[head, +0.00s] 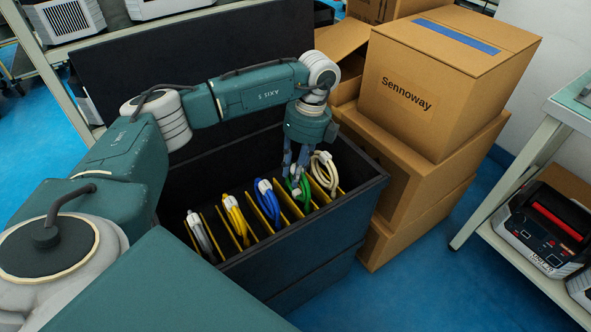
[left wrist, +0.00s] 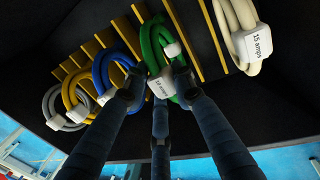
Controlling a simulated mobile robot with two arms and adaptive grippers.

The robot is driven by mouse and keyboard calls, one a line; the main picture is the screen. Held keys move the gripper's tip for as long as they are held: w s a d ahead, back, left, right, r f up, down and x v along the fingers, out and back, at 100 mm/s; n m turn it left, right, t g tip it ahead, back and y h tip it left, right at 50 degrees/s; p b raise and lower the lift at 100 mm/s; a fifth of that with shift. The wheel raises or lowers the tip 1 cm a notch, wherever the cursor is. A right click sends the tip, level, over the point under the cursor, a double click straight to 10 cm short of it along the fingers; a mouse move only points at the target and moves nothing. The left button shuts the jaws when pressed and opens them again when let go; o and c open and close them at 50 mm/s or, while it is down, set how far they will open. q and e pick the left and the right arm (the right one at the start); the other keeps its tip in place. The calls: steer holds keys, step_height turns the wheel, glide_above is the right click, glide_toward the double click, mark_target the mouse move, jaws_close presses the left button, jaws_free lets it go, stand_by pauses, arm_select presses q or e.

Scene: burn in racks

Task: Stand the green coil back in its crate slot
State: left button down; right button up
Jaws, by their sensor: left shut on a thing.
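The green coil (head: 299,187) is upright in the dark crate (head: 345,220), in the row between the blue coil (head: 267,198) and the cream coil (head: 325,170). My left gripper (head: 296,174) reaches down from above and is shut on the green coil. In the left wrist view the green coil (left wrist: 149,42) shows between my fingers (left wrist: 158,88), with its white tag by the fingertips. The yellow dividers (head: 263,222) stand on both sides of it. The coil's lower end is hidden, so I cannot tell whether it rests on the crate floor.
A yellow coil (head: 236,218) and a grey-white coil (head: 199,233) stand in slots to the left. Cardboard boxes (head: 430,85) are stacked close to the crate's right side. The crate's raised dark lid (head: 190,50) stands behind. A shelf with devices (head: 545,230) is at the right.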

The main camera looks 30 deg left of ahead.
arm_select(q)
steer(key=shift+f, duration=0.3)
steer(key=c, duration=1.4)
jaws_free()
steer(key=shift+o, duration=0.2)
steer(key=shift+r, duration=0.1)
step_height(320, 180, up, 12)
steer(key=w, duration=0.2)
steer(key=shift+d+f, duration=0.2)
steer(key=shift+d, duration=0.25)
